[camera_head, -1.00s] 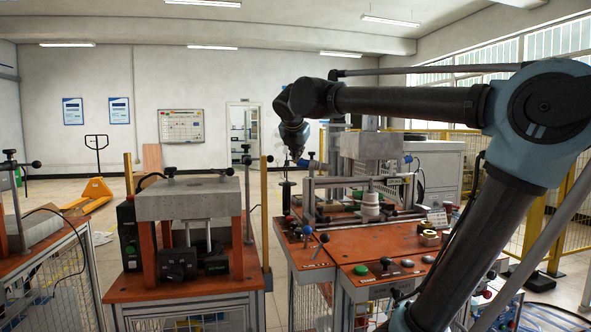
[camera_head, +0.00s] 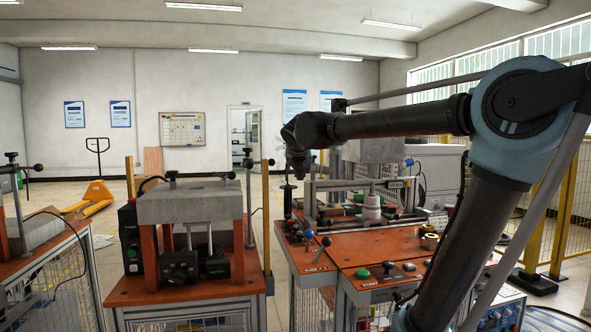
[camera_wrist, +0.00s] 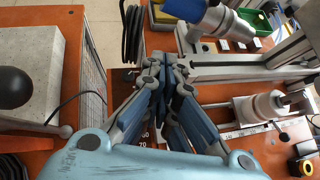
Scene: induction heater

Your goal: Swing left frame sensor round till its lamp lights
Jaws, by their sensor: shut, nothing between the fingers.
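My gripper (camera_wrist: 177,78) is shut and empty in the wrist view, its fingers together and pointing away from the camera. In the head view my gripper (camera_head: 299,170) hangs small and dark near the left upright of the metal frame (camera_head: 311,192). In the wrist view the frame's metal bars (camera_wrist: 240,72) run just right of my fingertips. A blue cylinder with a pale end (camera_wrist: 197,12) sits beyond the fingertips, near the frame's left end; I cannot tell surely whether it is the left sensor. No lit lamp can be made out on it. Contact cannot be told.
Coiled black cable (camera_wrist: 132,35) hangs left of my fingertips. A white spool-like part (camera_wrist: 262,106) lies within the frame. Lever knobs (camera_head: 325,241) and a green button (camera_head: 361,273) stand on the orange bench top (camera_head: 340,250). A neighbouring press (camera_head: 190,204) stands left, across a gap.

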